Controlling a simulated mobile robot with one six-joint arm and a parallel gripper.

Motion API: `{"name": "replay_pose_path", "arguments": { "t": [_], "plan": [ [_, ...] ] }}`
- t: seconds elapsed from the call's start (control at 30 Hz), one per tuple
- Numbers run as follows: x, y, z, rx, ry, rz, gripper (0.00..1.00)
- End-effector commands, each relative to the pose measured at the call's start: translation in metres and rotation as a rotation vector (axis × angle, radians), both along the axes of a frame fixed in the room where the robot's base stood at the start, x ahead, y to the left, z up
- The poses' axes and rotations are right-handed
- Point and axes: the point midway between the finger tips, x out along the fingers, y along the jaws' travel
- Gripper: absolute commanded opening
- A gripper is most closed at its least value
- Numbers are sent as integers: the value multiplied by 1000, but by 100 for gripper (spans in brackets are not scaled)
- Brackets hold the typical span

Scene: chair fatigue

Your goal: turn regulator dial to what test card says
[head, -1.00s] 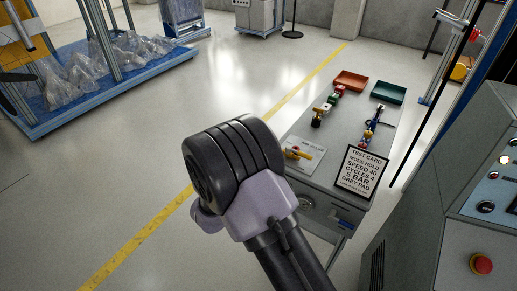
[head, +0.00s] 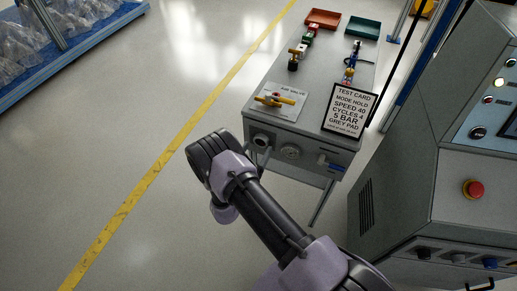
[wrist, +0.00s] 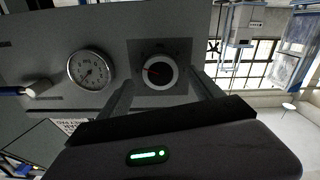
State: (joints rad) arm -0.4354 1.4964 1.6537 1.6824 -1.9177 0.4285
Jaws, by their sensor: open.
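The test card (head: 350,108) stands on the bench and reads MODE HOLD, SPEED 40, CYCLES 4, 5 BAR, GREY PAD. The regulator dial (head: 262,140) is on the bench's front face, left of the round gauge (head: 290,152). In the wrist view the dial (wrist: 158,72) is a dark knob with a pale ring and a red mark. My gripper (wrist: 161,82) is open, with its fingers to either side of the dial in the picture; I cannot tell whether they touch it. The gauge (wrist: 92,70) is to the left; its reading is too small. The head view does not clearly show the fingers.
A yellow-handled air valve (head: 274,99) is on the bench top. A blue-tipped lever (head: 330,164) sits right of the gauge. Red (head: 323,19) and green (head: 363,27) trays are at the back. A grey cabinet (head: 420,190) with a red button stands at right.

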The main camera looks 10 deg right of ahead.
Motion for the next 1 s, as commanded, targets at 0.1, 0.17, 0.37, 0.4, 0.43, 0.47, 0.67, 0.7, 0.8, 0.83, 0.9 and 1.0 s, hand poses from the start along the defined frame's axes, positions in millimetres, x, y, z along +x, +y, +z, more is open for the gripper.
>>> {"name": "replay_pose_path", "arguments": {
  "t": [0.1, 0.17, 0.37, 0.4, 0.43, 0.47, 0.67, 0.7, 0.8, 0.83, 0.9, 1.0],
  "plan": [
    [15, -11, -2, 1, -1, -2, 75],
    [19, -14, -1, 2, -1, -1, 75],
    [23, -16, 1, 1, 0, 0, 75],
    [23, -16, 1, 1, 0, 0, 75],
    [23, -16, 1, 1, 0, 0, 75],
    [22, -16, 1, 1, 0, 0, 75],
    [22, -16, 1, 1, 0, 0, 36],
    [22, -16, 1, 1, 0, 0, 28],
    [22, -16, 1, 1, 0, 0, 13],
    [22, -16, 0, -3, 4, 0, 13],
    [22, -15, 0, -47, 35, 0, 13],
    [22, -15, 0, -169, 124, 0, 13]
  ]
}}
